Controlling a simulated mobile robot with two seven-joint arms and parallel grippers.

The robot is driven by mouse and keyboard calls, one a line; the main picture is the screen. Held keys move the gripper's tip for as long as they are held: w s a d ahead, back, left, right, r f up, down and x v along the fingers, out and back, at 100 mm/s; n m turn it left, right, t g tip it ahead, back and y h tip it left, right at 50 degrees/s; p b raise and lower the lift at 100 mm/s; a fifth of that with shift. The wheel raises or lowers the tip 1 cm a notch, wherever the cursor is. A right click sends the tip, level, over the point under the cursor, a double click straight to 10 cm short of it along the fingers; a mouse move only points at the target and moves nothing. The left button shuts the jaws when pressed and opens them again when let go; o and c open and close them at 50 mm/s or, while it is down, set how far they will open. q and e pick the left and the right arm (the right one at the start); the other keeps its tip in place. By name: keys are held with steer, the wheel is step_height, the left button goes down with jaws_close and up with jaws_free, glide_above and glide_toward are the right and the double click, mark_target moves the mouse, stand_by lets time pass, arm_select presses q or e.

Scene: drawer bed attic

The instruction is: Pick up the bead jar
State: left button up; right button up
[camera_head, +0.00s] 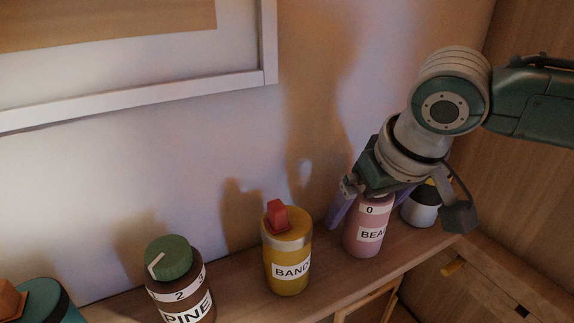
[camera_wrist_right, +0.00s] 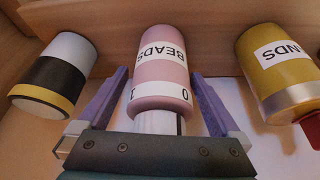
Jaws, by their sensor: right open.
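The pink bead jar (camera_head: 369,230) stands on the wooden shelf toward the right in the head view. Its label reads "BEA" there and "BEADS" in the right wrist view (camera_wrist_right: 160,65). My right gripper (camera_head: 366,205) is over the jar from above. Its two purple fingers are open, one on each side of the jar's upper part. In the right wrist view the fingers (camera_wrist_right: 158,100) show gaps to the jar on both sides. The jar's top is partly hidden by the gripper in the head view. My left gripper is not in view.
A yellow "BANDS" jar (camera_head: 288,265) with a red top stands left of the bead jar. A brown "PINE" jar (camera_head: 180,288) with a green lid is further left. A white, black and yellow jar (camera_head: 421,208) stands close on the right. The wall (camera_head: 320,100) is behind.

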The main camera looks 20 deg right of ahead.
steer(key=shift+f, duration=0.15)
steer(key=c, duration=1.5)
